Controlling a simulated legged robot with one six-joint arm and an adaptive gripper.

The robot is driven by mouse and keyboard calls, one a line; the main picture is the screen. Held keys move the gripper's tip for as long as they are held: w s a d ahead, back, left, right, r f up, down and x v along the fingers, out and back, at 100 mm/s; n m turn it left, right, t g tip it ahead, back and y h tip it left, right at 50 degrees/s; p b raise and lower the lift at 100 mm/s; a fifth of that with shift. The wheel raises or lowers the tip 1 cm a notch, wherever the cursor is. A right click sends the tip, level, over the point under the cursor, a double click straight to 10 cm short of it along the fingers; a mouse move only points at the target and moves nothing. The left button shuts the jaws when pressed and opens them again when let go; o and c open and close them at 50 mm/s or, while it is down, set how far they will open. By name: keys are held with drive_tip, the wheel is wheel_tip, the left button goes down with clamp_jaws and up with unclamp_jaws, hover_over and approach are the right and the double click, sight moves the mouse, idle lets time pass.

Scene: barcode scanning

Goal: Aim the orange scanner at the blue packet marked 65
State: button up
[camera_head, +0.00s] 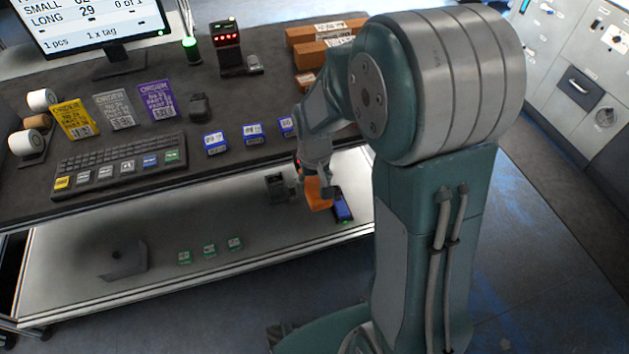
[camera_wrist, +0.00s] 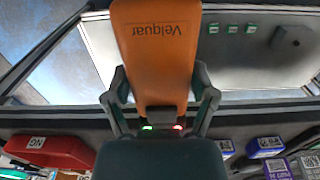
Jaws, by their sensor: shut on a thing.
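The orange scanner (camera_head: 318,194) is held in my gripper (camera_head: 314,182) over the front edge of the table, above the lower shelf. In the wrist view the scanner (camera_wrist: 155,50) sits between the two fingers of my gripper (camera_wrist: 160,88), which are shut on its sides. A green and a red light show at its near end. One blue packet (camera_wrist: 266,146) shows in the wrist view.
A keyboard (camera_head: 118,165), yellow, grey and purple cards (camera_head: 157,100) and a monitor (camera_head: 95,30) occupy the table's left. Brown boxes (camera_head: 318,31) lie at the back. The lower shelf (camera_head: 280,225) holds small green items (camera_head: 209,250) and a blue-screened device (camera_head: 342,205).

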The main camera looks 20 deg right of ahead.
sight(313, 182)
wheel_tip(313, 182, up, 12)
drive_tip(key=shift+a, duration=0.15)
drive_tip(key=shift+a, duration=0.1)
